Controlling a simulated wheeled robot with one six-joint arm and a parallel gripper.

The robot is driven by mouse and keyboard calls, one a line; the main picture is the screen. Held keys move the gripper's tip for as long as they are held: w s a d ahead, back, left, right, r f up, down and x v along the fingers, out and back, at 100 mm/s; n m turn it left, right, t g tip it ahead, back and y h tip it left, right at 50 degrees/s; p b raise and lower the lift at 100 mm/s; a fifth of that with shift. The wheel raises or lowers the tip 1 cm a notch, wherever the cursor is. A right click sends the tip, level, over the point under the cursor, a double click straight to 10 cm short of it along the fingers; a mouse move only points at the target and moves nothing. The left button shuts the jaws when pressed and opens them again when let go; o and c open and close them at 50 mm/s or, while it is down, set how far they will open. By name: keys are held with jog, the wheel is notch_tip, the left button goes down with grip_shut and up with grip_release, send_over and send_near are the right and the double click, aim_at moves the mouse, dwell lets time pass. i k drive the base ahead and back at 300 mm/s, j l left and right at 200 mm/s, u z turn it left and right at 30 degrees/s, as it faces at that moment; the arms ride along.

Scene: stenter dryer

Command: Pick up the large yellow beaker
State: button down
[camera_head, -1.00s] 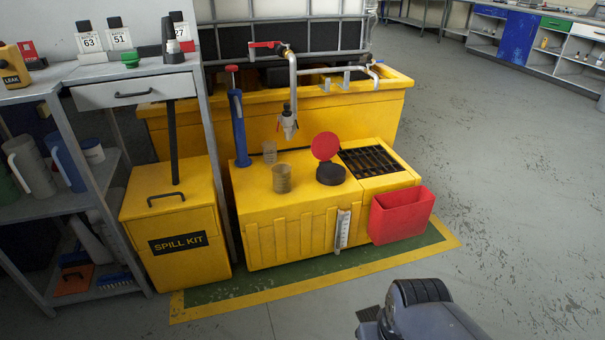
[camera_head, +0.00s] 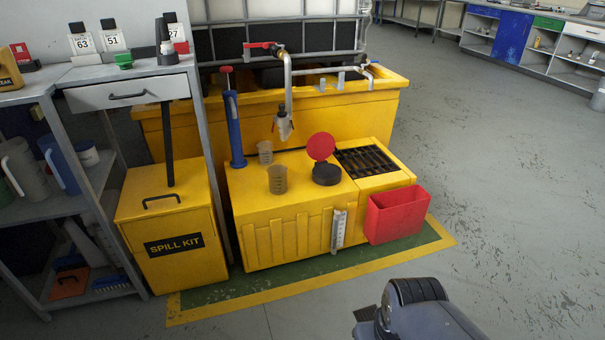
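Two see-through, yellowish-brown beakers stand upright on the yellow cabinet (camera_head: 290,232). The larger beaker (camera_head: 277,181) is near the middle of the cabinet top. The smaller beaker (camera_head: 265,153) stands just behind it, slightly to the left. Against the yellow top I cannot tell how much of their tint is their own. A grey and black part of my arm shows at the bottom right, well in front of the cabinet and apart from the beakers. My gripper's fingers are not in view.
On the cabinet are a blue pump (camera_head: 235,128), a black pot with a red lid (camera_head: 321,147) and a dark grate (camera_head: 366,160). A tap nozzle (camera_head: 285,126) hangs behind the beakers. A red bin (camera_head: 397,214) is on the front. The floor to the right is clear.

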aim_at(277, 172)
jog(key=i+j, duration=0.1)
jog(key=i, duration=0.5)
jog(key=i+j, duration=0.15)
jog(key=i, duration=0.45)
jog(key=i+j, duration=0.1)
jog(key=i, duration=0.5)
jog(key=z, duration=0.05)
